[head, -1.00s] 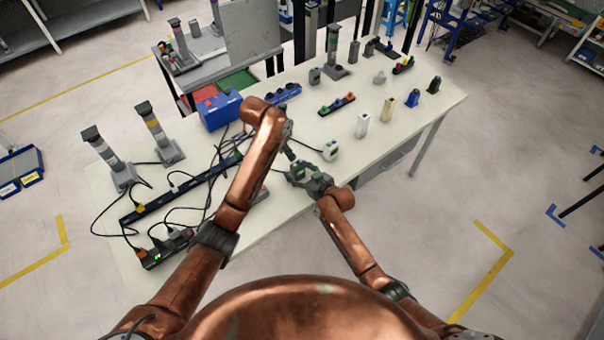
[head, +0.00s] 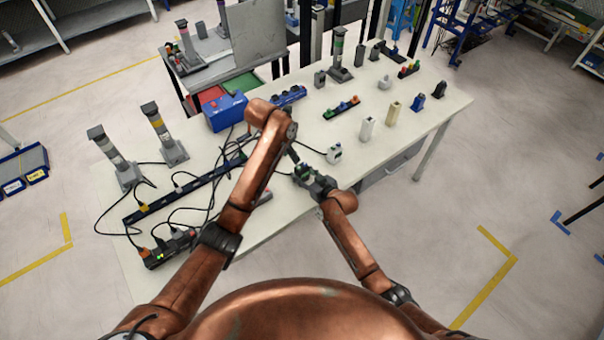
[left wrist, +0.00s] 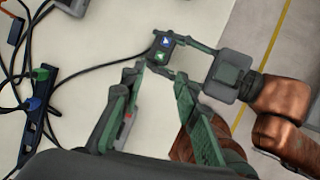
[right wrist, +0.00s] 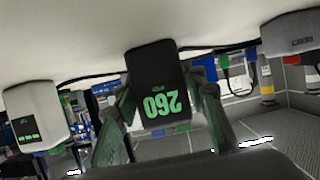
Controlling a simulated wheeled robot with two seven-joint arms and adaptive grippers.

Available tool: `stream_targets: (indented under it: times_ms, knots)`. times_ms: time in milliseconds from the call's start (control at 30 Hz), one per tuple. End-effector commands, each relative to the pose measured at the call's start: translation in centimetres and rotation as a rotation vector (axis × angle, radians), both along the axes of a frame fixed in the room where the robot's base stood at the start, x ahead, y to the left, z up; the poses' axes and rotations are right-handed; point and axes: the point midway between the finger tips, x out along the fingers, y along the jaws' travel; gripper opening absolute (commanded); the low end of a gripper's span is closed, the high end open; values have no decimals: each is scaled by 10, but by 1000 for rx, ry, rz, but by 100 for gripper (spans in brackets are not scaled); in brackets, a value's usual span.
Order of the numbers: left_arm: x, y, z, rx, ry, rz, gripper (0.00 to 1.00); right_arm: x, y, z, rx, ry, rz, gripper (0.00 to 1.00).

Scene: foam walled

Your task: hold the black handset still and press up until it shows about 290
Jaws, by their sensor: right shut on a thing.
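The black handset (right wrist: 158,85) is held in my right gripper (right wrist: 160,118), between its green-lined fingers. In the right wrist view its display stands upside down and reads 260 in green. The left wrist view shows the handset (left wrist: 163,46) end-on with a blue and a green arrow button and a cable running off left. My left gripper (left wrist: 160,78) is open and empty, its fingertips apart and just short of the buttons. In the head view my right gripper (head: 306,176) is near the table's front edge; the left arm hides most of the left gripper.
A white box-like device (head: 334,154) stands close behind the handset. A dark power strip (head: 185,190) and loose cables lie to the left on the white table (head: 285,218). A blue box (head: 226,111) stands behind my left arm. White and beige blocks stand to the right.

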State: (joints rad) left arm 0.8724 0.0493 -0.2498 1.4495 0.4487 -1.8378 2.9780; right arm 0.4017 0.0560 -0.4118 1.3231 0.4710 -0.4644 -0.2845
Motion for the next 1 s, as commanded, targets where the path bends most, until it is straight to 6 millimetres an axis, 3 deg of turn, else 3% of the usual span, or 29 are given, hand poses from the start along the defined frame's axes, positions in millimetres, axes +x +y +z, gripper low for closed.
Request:
stream_targets:
  times_ms: [400,1000]
  knots:
    - [0,0,0,0,0,0,0,0,0,0,-1,1,0,11]
    - [0,0,0,0,0,0,0,0,0,0,0,0,0,11]
